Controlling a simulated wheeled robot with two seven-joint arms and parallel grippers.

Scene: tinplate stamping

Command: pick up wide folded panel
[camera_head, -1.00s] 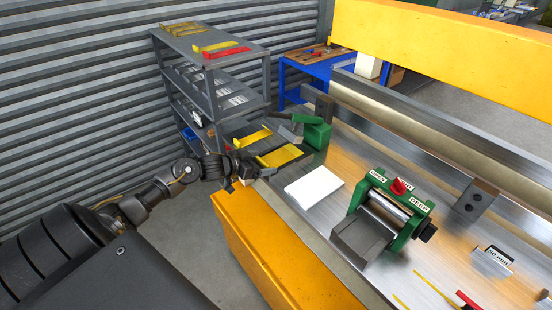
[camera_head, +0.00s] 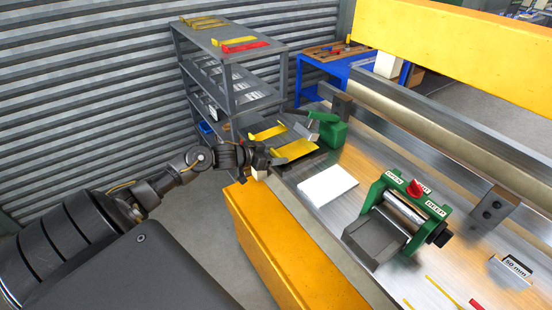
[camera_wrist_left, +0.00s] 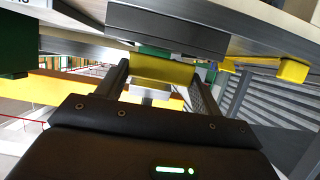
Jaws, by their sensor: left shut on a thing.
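The wide folded panel (camera_head: 296,149) is yellow sheet metal, at the far left end of the bench beside a narrower yellow folded piece (camera_head: 266,132). My left gripper (camera_head: 272,159) is at the near edge of the panel and shut on it. In the left wrist view, the panel (camera_wrist_left: 162,73) lies across between the fingertips of my left gripper (camera_wrist_left: 158,84), and the narrower yellow piece (camera_wrist_left: 292,70) is off to the right. I cannot tell whether the panel is clear of its support. My right gripper is in neither view.
A green tool (camera_head: 331,130) stands just right of the panel. A white pad (camera_head: 327,185) and a green roller machine (camera_head: 400,213) with a red knob sit on the metal bench. A grey shelf (camera_head: 233,56) is behind. A yellow beam (camera_head: 455,48) spans the bench.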

